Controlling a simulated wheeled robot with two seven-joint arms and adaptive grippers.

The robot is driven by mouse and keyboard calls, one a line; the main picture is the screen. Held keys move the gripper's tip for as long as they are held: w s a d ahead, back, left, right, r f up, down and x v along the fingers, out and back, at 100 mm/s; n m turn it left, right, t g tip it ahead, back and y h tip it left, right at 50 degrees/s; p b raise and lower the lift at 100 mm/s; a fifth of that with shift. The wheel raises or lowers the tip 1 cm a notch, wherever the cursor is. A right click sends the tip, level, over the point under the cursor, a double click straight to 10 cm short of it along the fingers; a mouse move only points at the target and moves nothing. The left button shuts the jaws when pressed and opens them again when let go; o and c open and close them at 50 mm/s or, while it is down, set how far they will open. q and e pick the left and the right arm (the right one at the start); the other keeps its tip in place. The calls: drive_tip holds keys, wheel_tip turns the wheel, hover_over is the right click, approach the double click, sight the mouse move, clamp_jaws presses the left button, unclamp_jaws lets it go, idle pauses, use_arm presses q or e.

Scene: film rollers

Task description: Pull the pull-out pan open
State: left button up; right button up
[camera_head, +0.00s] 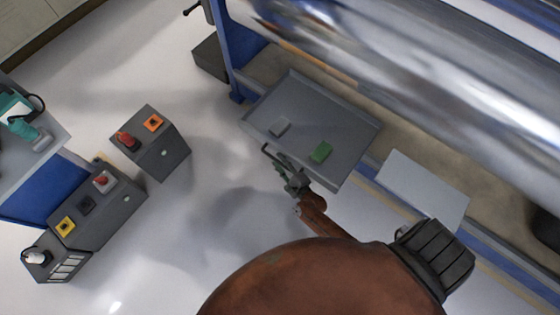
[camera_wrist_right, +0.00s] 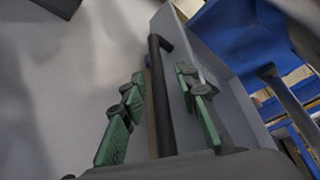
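The pull-out pan (camera_head: 338,122) is a shallow grey tray at the foot of the machine, below the big shiny rollers. My right gripper (camera_head: 284,170) is at this handle. In the right wrist view the black handle bar (camera_wrist_right: 160,100) runs between the green fingers of my right gripper (camera_wrist_right: 160,84), with a gap on both sides. The fingers are open around it. My left gripper is not in view.
Shiny rollers (camera_head: 400,75) fill the upper right, on a blue frame (camera_head: 229,50). A pale flat plate (camera_head: 425,187) lies right of the pan. Grey control boxes (camera_head: 163,155) with buttons stand at left. The floor (camera_head: 215,195) before the pan is clear.

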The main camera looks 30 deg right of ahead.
drive_tip(key=v, duration=1.2)
idle(0.3)
